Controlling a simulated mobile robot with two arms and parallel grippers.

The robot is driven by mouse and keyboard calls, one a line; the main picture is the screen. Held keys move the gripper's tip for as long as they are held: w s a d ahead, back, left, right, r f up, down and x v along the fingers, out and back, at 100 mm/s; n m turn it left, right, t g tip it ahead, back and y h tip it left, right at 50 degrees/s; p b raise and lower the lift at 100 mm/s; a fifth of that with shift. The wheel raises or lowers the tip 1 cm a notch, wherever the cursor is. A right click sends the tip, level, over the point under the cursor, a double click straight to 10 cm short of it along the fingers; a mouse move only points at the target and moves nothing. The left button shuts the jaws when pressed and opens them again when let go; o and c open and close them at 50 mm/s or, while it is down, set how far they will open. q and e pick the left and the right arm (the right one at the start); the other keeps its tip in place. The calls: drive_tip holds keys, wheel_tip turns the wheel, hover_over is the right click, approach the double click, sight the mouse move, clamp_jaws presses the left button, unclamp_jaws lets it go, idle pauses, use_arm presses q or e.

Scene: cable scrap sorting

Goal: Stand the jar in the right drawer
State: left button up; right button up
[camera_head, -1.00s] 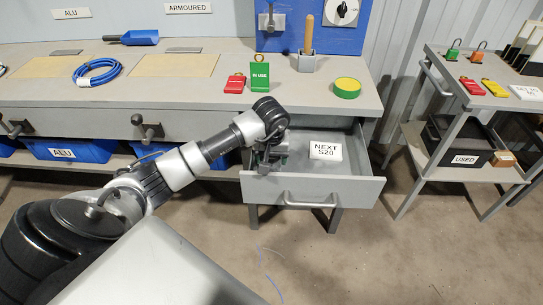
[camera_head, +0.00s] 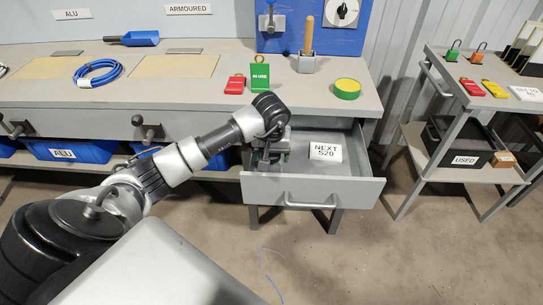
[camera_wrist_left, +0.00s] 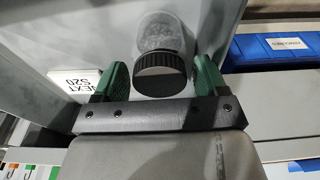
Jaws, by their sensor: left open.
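The right drawer (camera_head: 355,190) is pulled open below the bench top. My left gripper (camera_head: 268,160) points down into its left part. In the left wrist view, the clear jar with a black ribbed lid (camera_wrist_left: 161,74) is between the green fingers of my left gripper (camera_wrist_left: 160,80). The fingers are open, with a visible gap on each side of the lid. The jar looks upright on the grey drawer floor (camera_wrist_left: 85,30), lid towards the camera. In the head view my arm and gripper hide the jar. My right gripper is not in view.
A white "NEXT S20" block (camera_head: 325,151) sits in the drawer, right of my gripper. A side cart (camera_head: 480,95) stands at the right.

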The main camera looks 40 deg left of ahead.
use_arm(q)
drive_tip(key=r, duration=0.3)
drive_tip(key=s+r, duration=0.1)
drive_tip(key=r, duration=0.6)
drive_tip(key=shift+s+d+r+p, duration=0.1)
drive_tip(key=shift+s+d+p, duration=0.05)
drive_tip(key=shift+d+p, duration=0.2)
drive_tip(key=shift+d+r, duration=0.1)
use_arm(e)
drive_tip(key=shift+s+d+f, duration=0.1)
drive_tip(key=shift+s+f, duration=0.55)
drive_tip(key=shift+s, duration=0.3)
